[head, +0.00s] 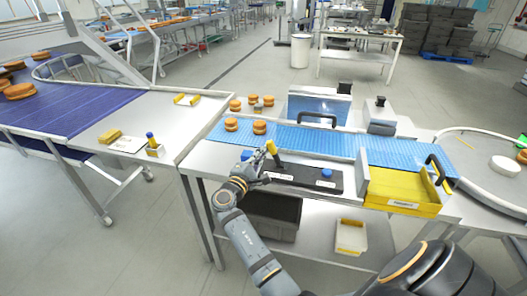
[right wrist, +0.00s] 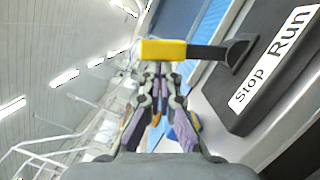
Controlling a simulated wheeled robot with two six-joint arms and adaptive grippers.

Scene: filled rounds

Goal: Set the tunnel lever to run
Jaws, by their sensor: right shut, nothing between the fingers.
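The lever has a yellow grip (head: 271,147) on a dark stem and stands on a black panel (head: 305,175) at the bench front. In the head view it tilts up to the left. The right wrist view shows the yellow grip (right wrist: 163,50) and a white label (right wrist: 272,58) reading "Stop Run", too small to read in the head view. My right gripper (head: 265,156) is shut and empty, just left of the lever. In the wrist view its fingertips (right wrist: 158,68) lie close to the grip; I cannot tell if they touch. My left gripper is out of view.
A blue knob (head: 327,174) sits on the same panel. Behind it runs a blue conveyor (head: 345,142) with a black arched handle (head: 318,117). A yellow tray (head: 400,190) is to the right. Orange-brown filled rounds (head: 231,125) stand at the back left.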

